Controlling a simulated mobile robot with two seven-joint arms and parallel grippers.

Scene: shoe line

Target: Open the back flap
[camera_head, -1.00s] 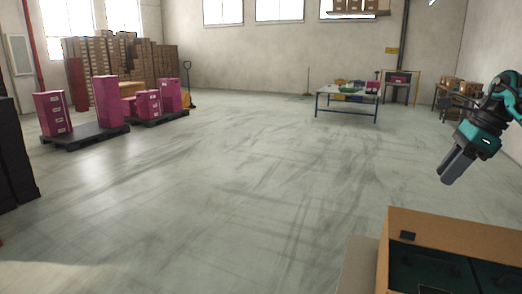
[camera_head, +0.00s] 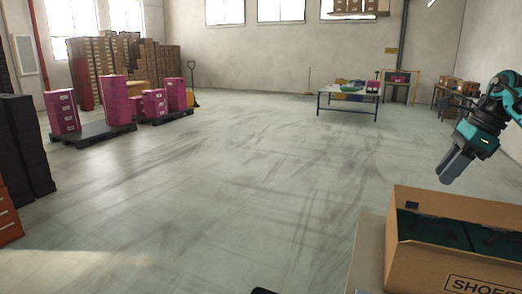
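A cardboard box (camera_head: 428,266) marked "SHOES" stands at the lower right, cut off by the picture's edge. Its top is open and dark green boxes (camera_head: 432,229) lie inside. An upright cardboard panel (camera_head: 455,203) shows along its far side; I cannot tell which flap is the back one. My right gripper (camera_head: 449,178) hangs in the air above and beyond the box, pointing down and left, apart from it. Its fingers look close together, but their gap cannot be made out.
A pale surface edge (camera_head: 368,252) shows left of the box. Orange boxes (camera_head: 8,215) and black stacks (camera_head: 32,150) stand at the left. Pallets with pink boxes (camera_head: 115,98) and a table (camera_head: 347,98) are farther back. The middle floor is clear.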

